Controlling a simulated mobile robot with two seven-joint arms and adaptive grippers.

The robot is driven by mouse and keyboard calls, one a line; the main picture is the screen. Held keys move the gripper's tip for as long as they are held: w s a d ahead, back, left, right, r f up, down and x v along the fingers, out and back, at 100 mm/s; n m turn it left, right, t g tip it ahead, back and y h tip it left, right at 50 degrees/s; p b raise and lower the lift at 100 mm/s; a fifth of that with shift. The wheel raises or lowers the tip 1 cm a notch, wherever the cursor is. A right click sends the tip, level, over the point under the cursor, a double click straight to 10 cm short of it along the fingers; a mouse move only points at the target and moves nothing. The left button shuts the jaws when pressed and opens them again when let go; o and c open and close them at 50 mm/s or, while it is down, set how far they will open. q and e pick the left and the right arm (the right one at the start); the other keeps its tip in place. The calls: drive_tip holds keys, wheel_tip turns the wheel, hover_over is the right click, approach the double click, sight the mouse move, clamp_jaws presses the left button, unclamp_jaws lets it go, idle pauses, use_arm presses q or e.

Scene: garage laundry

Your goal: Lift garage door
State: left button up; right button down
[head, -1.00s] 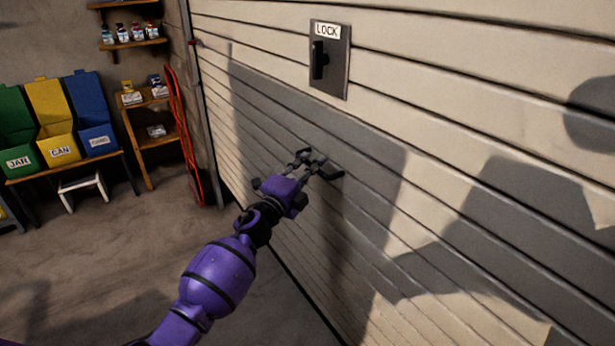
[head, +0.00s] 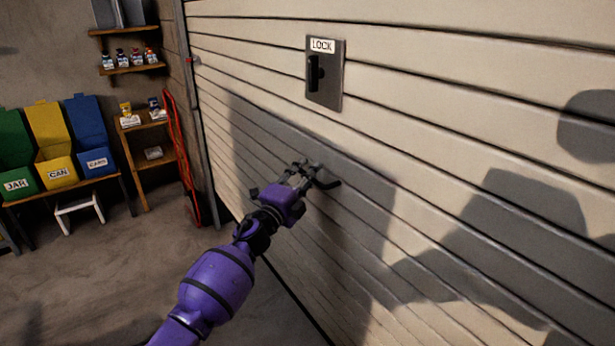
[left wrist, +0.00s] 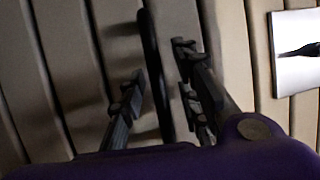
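The garage door (head: 460,120) is a wide, pale slatted panel filling the right of the head view; it appears down. A dark bar handle (left wrist: 156,75) stands on its slats in the left wrist view; one end shows in the head view (head: 330,184). My left gripper (head: 306,168) is at the handle. In the left wrist view its fingers (left wrist: 160,85) are apart on either side of the bar, with a visible gap on the left and the right finger closer. Whether that right finger touches is unclear. My right gripper is out of view.
A dark lock plate (head: 338,85) labelled LOCK is on the door above the handle. Green, yellow and blue bins (head: 58,172) stand on a bench at left. Shelves (head: 130,69) and a red hand truck (head: 183,160) are beside the door's side rail. The floor before them is clear.

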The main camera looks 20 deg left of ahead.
use_arm(q)
drive_tip(key=shift+f, duration=0.1)
drive_tip(key=v, duration=1.2)
